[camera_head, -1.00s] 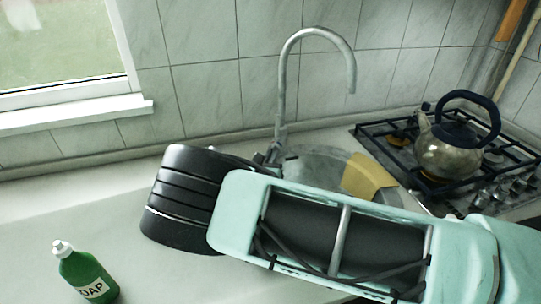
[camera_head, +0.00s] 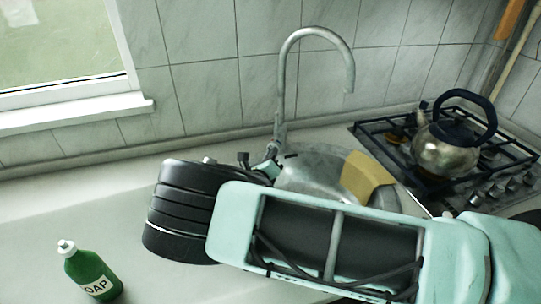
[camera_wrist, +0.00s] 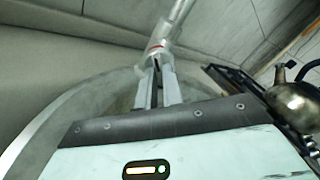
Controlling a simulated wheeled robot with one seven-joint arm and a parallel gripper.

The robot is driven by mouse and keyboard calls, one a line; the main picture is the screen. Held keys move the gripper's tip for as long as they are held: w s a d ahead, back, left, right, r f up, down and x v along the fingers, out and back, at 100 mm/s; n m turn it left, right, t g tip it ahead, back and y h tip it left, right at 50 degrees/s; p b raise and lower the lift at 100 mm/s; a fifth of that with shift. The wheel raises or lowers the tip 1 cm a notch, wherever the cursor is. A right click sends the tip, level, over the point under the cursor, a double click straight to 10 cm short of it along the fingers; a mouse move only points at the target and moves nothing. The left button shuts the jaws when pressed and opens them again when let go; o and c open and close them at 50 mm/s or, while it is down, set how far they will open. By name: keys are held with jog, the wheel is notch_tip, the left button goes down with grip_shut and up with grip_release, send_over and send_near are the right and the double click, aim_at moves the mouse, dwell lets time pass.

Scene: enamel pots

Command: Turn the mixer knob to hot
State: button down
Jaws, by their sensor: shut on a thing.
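The mixer tap has a tall curved metal spout (camera_head: 283,85) rising behind the sink (camera_head: 315,165) in the head view. In the wrist view its grey metal body (camera_wrist: 160,45) has a red mark on the near side. My gripper (camera_wrist: 157,68) is shut on the mixer knob at this body, with its two fingers close together. The fingers hide much of the knob, so its exact angle is hard to tell. In the head view my gripper (camera_head: 271,165) is at the tap's base, partly behind my dark wrist.
A yellow cloth (camera_head: 365,178) hangs over the sink's right side. A kettle (camera_head: 450,155) with a dark handle stands on the gas hob (camera_head: 385,135) at right. A green soap bottle (camera_head: 90,275) stands at the front left. The counter (camera_head: 60,205) at left is mostly clear.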

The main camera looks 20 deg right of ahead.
dwell(0.3)
jog(key=c, duration=1.5)
grip_release()
jog(key=shift+c, duration=0.2)
jog(key=b+v, duration=0.3)
jog(key=v, duration=1.4)
jog(key=shift+a+b, duration=0.2)
jog(key=shift+b, duration=0.15)
jog(key=shift+s, duration=0.15)
